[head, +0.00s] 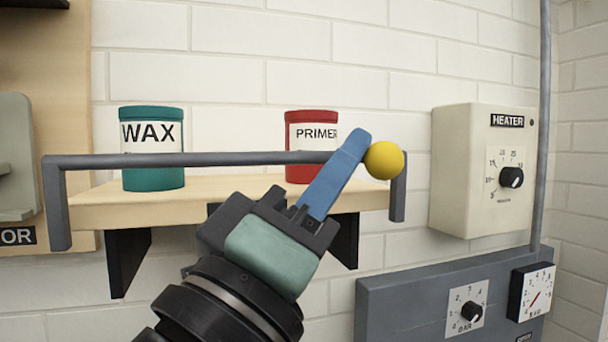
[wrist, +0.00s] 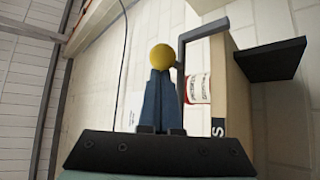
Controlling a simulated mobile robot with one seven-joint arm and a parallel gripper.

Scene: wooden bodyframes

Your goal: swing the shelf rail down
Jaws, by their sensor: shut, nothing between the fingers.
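The shelf rail (head: 225,159) is a dark grey bar across the front of the wooden shelf (head: 190,213), raised above the board, with an end arm going down at each side. A yellow ball (head: 384,160) shows at the rail's right end; it also shows in the wrist view (wrist: 167,57). My gripper (head: 357,140) is shut and empty, its blue fingers in front of the rail near its right end. The fingertips overlap the ball's left edge in the head view; I cannot tell whether they touch. In the wrist view the rail (wrist: 205,30) runs right of the fingers.
On the shelf stand a green WAX can (head: 152,172) and a red PRIMER can (head: 308,170) behind the rail. A HEATER box (head: 465,170) is on the wall at right, above a grey panel (head: 410,300) with dials. A vertical pipe (head: 542,120) runs beside the heater.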

